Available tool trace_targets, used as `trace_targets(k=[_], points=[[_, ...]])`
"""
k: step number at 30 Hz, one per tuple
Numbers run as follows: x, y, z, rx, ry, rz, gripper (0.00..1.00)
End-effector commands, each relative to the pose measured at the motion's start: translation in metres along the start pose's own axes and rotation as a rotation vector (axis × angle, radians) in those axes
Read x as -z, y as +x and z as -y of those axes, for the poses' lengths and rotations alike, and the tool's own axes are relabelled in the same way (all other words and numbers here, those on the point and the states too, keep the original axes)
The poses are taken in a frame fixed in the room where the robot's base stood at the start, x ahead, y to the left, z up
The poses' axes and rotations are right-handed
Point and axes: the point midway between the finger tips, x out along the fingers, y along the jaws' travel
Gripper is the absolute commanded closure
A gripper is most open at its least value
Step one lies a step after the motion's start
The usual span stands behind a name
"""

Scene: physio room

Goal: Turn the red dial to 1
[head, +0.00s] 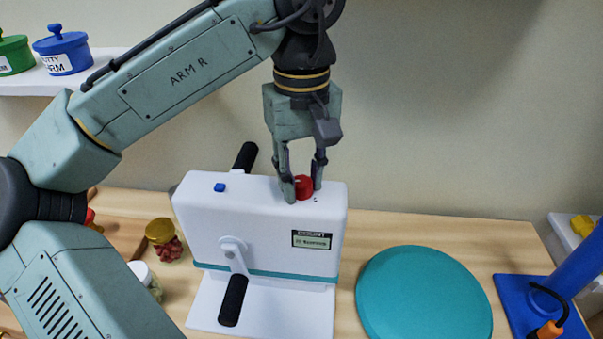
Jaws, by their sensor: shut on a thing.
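The red dial (303,187) sits on the top face of a white machine (205,225), near its right end. My gripper (303,186) points straight down from above, with one finger on each side of the dial. It is shut on the dial. The dial's markings and pointer are too small or hidden to read. A small blue button (219,187) is on the same top face to the left. The machine has a small label display (311,240) on its front.
The machine has a black-gripped crank at the front (232,300) and another at the back (245,156). A teal disc (424,298) lies to the right. Jars (164,240) stand to the left, a blue stand (520,300) far right. Pots (64,50) sit on a shelf.

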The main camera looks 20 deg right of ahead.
Motion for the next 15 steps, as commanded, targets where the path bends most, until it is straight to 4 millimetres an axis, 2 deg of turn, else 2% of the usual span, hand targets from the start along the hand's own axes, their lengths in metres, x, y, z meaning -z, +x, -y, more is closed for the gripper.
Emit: trace_targets(k=[6, 15], points=[[0.0002, -0.0003, 0.0002, 0.000, -0.156, 0.000, 1.00], [0.0003, -0.0003, 0.0002, 0.000, -0.281, 0.000, 1.00]])
